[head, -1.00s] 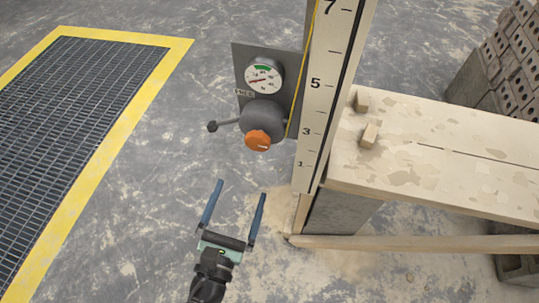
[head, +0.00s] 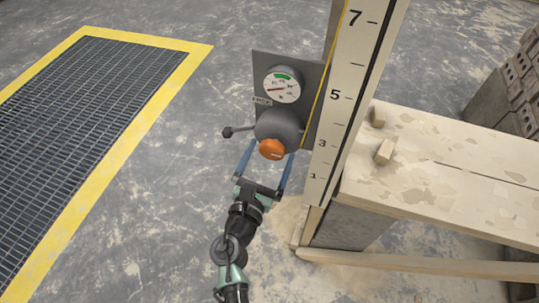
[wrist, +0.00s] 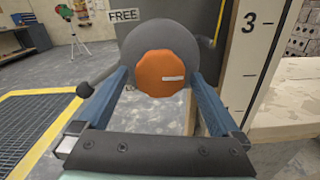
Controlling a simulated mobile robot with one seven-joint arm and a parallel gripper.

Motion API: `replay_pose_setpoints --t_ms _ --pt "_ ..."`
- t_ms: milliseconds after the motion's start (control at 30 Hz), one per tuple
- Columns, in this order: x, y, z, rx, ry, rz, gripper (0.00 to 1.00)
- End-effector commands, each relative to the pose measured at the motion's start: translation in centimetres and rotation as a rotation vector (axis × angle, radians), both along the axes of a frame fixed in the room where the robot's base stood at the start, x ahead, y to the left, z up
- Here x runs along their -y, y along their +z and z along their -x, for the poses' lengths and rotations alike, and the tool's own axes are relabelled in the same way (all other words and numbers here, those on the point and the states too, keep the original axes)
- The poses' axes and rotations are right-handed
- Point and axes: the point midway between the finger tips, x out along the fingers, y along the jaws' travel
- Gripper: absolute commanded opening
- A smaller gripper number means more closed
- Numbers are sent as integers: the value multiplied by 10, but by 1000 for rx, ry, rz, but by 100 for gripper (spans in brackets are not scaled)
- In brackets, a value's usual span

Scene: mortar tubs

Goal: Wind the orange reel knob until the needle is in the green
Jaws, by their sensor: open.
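The orange reel knob (head: 271,149) sits on the front of a round grey reel (head: 279,127) on a grey plate. It also shows in the wrist view (wrist: 162,74), with a white mark on its right half. My gripper (head: 268,150) is open, its blue fingers on either side of the knob, low in the wrist view. I cannot tell whether they touch it. The dial (head: 282,84) above has a green band at its top. Its red needle points left, outside the green. A dark lever (head: 228,131) sticks out left of the reel.
A white numbered post (head: 343,110) stands right beside the plate, with a yellow line along it. A plank bench (head: 450,180) with small wooden blocks is to the right. A yellow-edged floor grate (head: 70,110) lies left. Bare floor is between.

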Motion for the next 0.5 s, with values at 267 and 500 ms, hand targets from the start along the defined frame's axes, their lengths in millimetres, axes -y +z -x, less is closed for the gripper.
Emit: replay_pose_setpoints --t_ms 267,500 --pt "0 0 0 0 0 0 82" --pt "0 0 0 1 0 0 39"
